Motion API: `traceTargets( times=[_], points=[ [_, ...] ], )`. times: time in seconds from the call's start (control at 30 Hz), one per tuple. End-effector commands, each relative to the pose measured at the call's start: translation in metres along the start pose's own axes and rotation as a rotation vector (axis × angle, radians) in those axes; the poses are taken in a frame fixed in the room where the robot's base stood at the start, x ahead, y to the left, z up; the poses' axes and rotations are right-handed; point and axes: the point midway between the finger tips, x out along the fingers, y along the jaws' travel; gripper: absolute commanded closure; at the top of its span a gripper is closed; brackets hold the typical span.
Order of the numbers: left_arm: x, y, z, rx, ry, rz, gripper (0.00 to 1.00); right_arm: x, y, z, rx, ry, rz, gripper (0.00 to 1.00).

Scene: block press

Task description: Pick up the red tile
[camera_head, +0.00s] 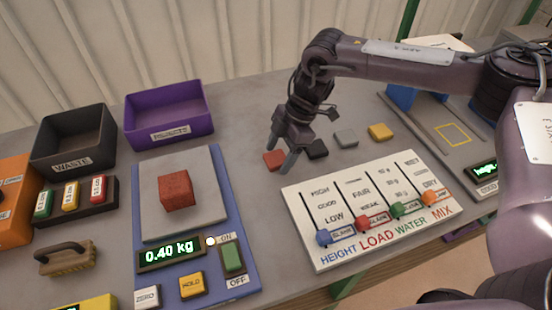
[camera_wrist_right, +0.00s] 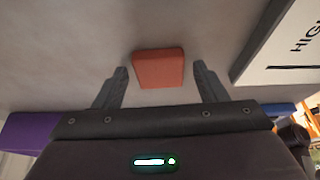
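The red tile (camera_head: 274,159) lies flat on the grey table, at the left end of a row of small tiles. In the right wrist view the red tile (camera_wrist_right: 158,68) sits ahead of the fingertips, roughly centred between them. My right gripper (camera_head: 280,158) is above and beside the tile, its fingers pointing down. The right wrist view shows the fingers (camera_wrist_right: 162,80) spread apart with nothing between them. In the head view one finger overlaps the tile's right side. My left gripper is not in view.
Black (camera_head: 316,149), grey (camera_head: 346,138) and yellow (camera_head: 381,132) tiles lie right of the red one. A white slider panel (camera_head: 300,205) stands close in front. A scale (camera_head: 150,222) with a red block (camera_head: 176,190) is to the left, a purple bin (camera_head: 205,128) behind it.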

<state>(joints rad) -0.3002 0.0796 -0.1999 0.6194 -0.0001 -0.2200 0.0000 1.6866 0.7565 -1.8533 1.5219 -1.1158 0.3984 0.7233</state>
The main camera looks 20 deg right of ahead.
Motion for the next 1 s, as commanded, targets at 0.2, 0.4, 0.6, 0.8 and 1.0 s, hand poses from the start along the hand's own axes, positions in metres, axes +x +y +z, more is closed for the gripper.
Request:
traceTargets(
  times=[0.2,0.4,0.6,0.8,1.0],
  points=[
    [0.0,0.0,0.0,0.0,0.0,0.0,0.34,0.0,0.0,0.0,0.0,0.0,0.0,0.64],
    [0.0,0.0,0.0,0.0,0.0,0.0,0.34,-0.001,0.0,0.0,0.0,0.0,0.0,0.76],
    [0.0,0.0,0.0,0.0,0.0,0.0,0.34,-0.003,0.0,-0.001,-0.001,0.0,0.001,0.76],
    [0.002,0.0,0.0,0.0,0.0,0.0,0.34,-0.02,0.001,-0.009,-0.002,0.001,0.003,0.76],
    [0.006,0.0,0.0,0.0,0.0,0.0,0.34,-0.06,0.001,-0.025,-0.003,0.002,0.006,0.76]
  ],
)
